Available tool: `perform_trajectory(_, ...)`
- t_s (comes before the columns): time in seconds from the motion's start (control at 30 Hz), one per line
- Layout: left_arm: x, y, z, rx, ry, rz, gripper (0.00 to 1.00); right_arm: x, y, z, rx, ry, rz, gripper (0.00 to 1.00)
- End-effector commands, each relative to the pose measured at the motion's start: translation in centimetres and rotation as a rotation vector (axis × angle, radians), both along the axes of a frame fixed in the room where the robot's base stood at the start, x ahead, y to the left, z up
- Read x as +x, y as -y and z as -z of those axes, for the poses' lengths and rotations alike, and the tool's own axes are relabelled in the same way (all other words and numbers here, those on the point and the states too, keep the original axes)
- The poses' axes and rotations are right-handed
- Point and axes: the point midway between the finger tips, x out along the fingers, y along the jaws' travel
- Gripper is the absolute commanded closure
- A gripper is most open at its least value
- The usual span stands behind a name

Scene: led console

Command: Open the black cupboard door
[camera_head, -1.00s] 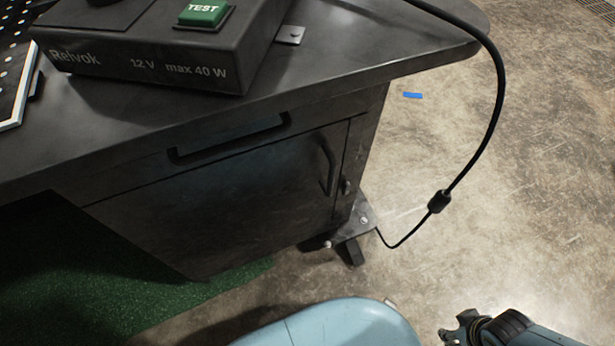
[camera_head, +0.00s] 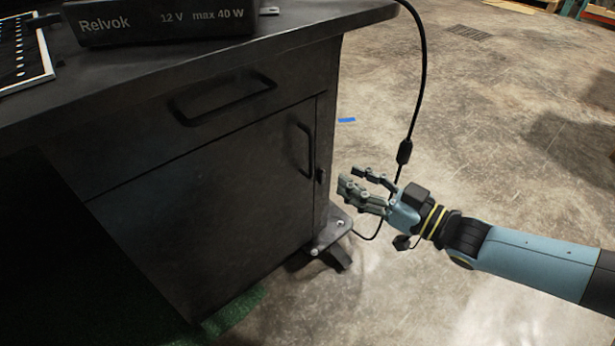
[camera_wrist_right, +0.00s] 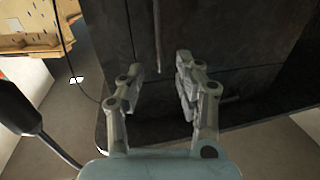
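The black cupboard door (camera_head: 215,210) is shut, below a drawer front (camera_head: 200,130). Its vertical bar handle (camera_head: 306,150) is near the door's right edge. My right gripper (camera_head: 352,182) is open and empty, to the right of the cupboard and apart from the handle. In the right wrist view the gripper's fingers (camera_wrist_right: 155,95) are spread in front of the dark cupboard front (camera_wrist_right: 215,45), and a vertical bar, seemingly the handle (camera_wrist_right: 158,40), shows beyond them. My left gripper is not in view.
A black cable (camera_head: 420,90) with an inline box (camera_head: 404,152) hangs from the worktop (camera_head: 310,22) near my right gripper. A caster foot (camera_head: 335,245) sticks out at the cupboard's base. A power unit (camera_head: 160,22) stands on top. The floor (camera_head: 480,110) to the right is clear.

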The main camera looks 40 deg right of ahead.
Motion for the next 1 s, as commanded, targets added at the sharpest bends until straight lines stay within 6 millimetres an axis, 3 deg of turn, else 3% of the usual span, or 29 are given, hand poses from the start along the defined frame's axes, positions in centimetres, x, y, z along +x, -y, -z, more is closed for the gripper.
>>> perform_trajectory(0.6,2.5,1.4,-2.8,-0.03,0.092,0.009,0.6,9.5,-2.7,0.2,0.001,-0.001,0.003,0.66)
perform_trajectory(1.0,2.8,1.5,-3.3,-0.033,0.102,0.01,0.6,10.3,-2.9,0.0,0.0,-0.002,0.003,0.67)
